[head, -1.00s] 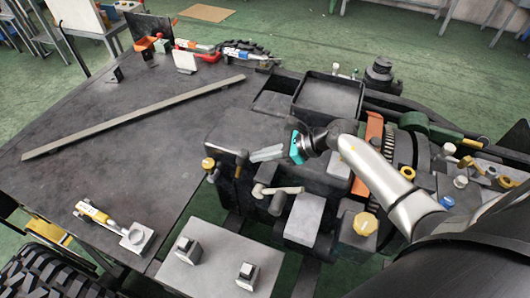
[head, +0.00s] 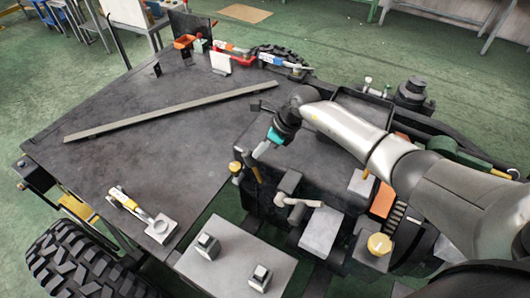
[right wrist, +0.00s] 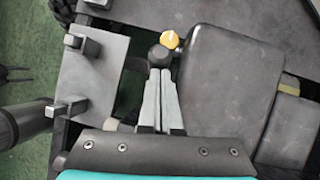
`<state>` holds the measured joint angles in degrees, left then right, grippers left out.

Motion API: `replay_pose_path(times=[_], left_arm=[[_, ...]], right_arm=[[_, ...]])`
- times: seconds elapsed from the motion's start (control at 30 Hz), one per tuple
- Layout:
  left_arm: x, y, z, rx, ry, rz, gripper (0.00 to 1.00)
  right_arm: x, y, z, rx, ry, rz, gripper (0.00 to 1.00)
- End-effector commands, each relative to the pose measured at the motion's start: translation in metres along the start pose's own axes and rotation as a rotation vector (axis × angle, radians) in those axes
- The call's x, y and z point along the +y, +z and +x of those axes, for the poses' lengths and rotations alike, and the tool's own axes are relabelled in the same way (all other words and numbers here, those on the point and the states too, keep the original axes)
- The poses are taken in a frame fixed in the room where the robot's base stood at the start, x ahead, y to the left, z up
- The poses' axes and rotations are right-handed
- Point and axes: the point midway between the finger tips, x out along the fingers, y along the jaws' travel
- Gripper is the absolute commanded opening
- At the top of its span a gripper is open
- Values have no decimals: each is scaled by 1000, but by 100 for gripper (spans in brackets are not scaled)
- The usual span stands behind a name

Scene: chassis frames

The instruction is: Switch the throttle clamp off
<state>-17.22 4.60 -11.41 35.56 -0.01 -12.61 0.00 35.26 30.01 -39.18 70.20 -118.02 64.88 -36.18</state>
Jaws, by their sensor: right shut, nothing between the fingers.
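No readable label shows which part is the throttle clamp. A black-knobbed lever (head: 246,158) with a brown stem stands beside a yellow-capped knob (head: 234,166) at the left edge of the dark engine block. My right gripper (head: 258,152) is shut and empty, right at the black knob. In the right wrist view, its fingertips (right wrist: 162,74) point at the black knob (right wrist: 158,53), with the yellow cap (right wrist: 170,40) just beyond. I cannot tell whether they touch. A yellow-handled clamp (head: 129,202) lies on the deck at left. My left gripper is not in view.
Red-handled (head: 232,48) and blue-handled (head: 278,61) clamps sit at the deck's far edge. A long bar (head: 170,110) lies across the deck. A grey plate (head: 225,262) with two square posts is in front. Pipes and a yellow cap (head: 379,243) stand at right.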

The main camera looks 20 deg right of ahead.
Motion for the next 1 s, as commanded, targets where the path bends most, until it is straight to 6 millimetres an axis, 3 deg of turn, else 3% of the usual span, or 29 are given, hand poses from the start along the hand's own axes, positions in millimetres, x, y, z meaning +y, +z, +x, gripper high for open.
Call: replay_pose_path(times=[0.7, 0.87, 1.0], left_arm=[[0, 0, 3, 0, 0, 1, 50], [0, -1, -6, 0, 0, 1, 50], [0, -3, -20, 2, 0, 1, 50]], right_arm=[[1, 9, 2, -14, 2, -3, 0], [-3, 13, -12, -14, -1, -3, 0], [-10, 16, -37, -8, -3, -1, 0]])
